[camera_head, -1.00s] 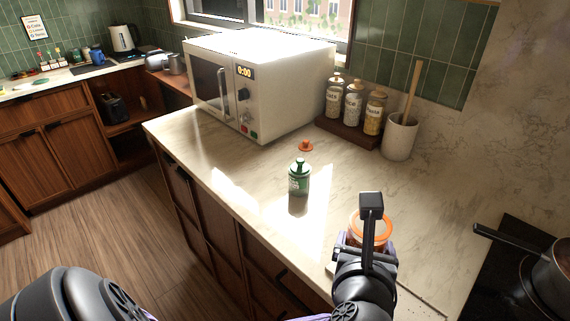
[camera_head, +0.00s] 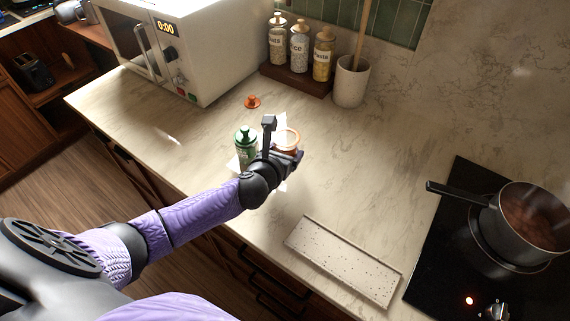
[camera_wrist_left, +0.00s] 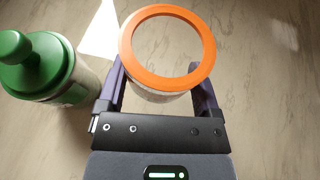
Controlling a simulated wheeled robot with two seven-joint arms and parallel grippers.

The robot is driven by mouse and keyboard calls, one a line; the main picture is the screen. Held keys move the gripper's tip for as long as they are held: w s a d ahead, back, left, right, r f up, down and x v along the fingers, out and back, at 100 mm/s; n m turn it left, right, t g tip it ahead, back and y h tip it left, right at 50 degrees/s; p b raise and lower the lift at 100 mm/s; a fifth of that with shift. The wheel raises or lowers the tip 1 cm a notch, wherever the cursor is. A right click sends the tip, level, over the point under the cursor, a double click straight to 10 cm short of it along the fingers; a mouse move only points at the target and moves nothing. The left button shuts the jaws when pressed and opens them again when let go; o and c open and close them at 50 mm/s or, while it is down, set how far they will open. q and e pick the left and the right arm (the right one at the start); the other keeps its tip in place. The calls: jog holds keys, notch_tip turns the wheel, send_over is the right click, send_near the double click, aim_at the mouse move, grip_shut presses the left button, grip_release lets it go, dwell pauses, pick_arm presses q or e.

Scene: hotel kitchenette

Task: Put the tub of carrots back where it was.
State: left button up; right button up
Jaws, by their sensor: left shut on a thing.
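The tub (camera_head: 288,135) has an orange rim and is between the fingers of my left gripper (camera_head: 282,150), which is shut on it. In the left wrist view the tub's orange ring (camera_wrist_left: 124,45) is seen from above, with my left gripper's fingers (camera_wrist_left: 160,92) on both sides of its body. Its inside looks pale, and I cannot make out carrots. A green-lidded jar (camera_head: 245,148) stands close to its left, apart from it in the wrist view (camera_wrist_left: 40,68). I cannot tell whether the tub touches the counter. My right gripper is out of view.
A small orange knobbed lid (camera_head: 253,102) lies behind the jar. A speckled tray (camera_head: 345,262) lies at the front. Labelled jars on a wooden stand (camera_head: 290,82), a utensil crock (camera_head: 352,82) and a microwave (camera_head: 190,50) stand behind. The hob's pot (camera_head: 525,215) is right.

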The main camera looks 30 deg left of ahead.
pick_arm(q)
notch_tip(320, 180, down, 3)
jog(key=shift+f+b, duration=0.15)
jog(key=shift+b, duration=0.6)
jog(key=shift+r, duration=0.2)
jog(key=o, duration=1.2)
jog(key=shift+f, duration=0.1)
jog(key=shift+r, duration=0.2)
jog(key=p+v, duration=0.4)
jog(key=v, duration=0.7)
jog(key=shift+s, duration=0.15)
jog(key=shift+s+r, duration=0.1)
jog(key=shift+s, duration=0.2)
